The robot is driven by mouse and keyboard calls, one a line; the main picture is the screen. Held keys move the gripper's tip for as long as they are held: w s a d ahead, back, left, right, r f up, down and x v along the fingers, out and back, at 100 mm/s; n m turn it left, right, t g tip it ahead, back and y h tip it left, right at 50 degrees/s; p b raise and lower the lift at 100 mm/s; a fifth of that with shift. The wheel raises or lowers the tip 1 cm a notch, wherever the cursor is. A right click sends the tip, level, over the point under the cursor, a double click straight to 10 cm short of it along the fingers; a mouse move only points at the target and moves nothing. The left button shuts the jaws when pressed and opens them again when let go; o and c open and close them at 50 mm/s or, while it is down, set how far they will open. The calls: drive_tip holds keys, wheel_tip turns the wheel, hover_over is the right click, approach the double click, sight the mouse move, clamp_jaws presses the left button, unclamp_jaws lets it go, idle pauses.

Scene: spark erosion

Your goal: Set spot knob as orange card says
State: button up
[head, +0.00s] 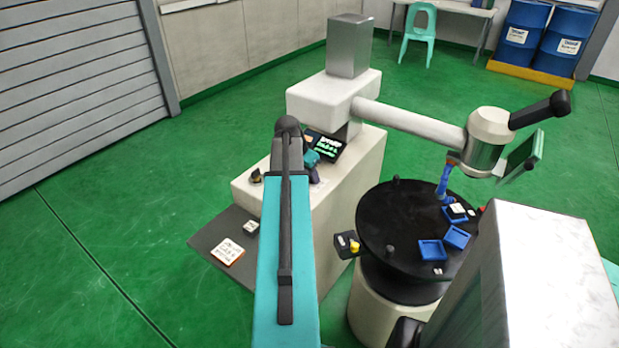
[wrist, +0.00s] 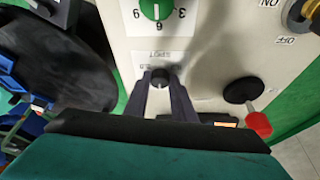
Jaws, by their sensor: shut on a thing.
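In the wrist view, which shows the panel upside down, my gripper (wrist: 162,88) has its two dark fingers on either side of a small black knob, shut on it. This is the spot knob (wrist: 160,76). A white label reading SPOT (wrist: 161,56) lies beside it; the finer marks and the knob's pointer are too small or hidden to read. In the head view my arm covers much of the panel and the knob. The orange-edged card (head: 227,252) lies on the grey shelf; its writing is too small to read.
A green dial (wrist: 155,9) with numbers sits near the knob. A black lever with a red end (wrist: 257,123) and an ON/OFF switch (wrist: 300,15) are on the same panel. A round black table (head: 380,225) with blue trays (head: 432,250) stands to the right.

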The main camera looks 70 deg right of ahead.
drive_tip(key=shift+w+d, duration=0.1)
drive_tip(key=shift+w, duration=0.1)
drive_tip(key=o, duration=1.1)
drive_tip(key=shift+c, duration=0.2)
drive_tip(key=b+v, duration=0.1)
drive_tip(key=v, duration=1.2)
drive_tip(key=shift+a+r+b, duration=0.25)
drive_tip(key=shift+r+b, duration=0.1)
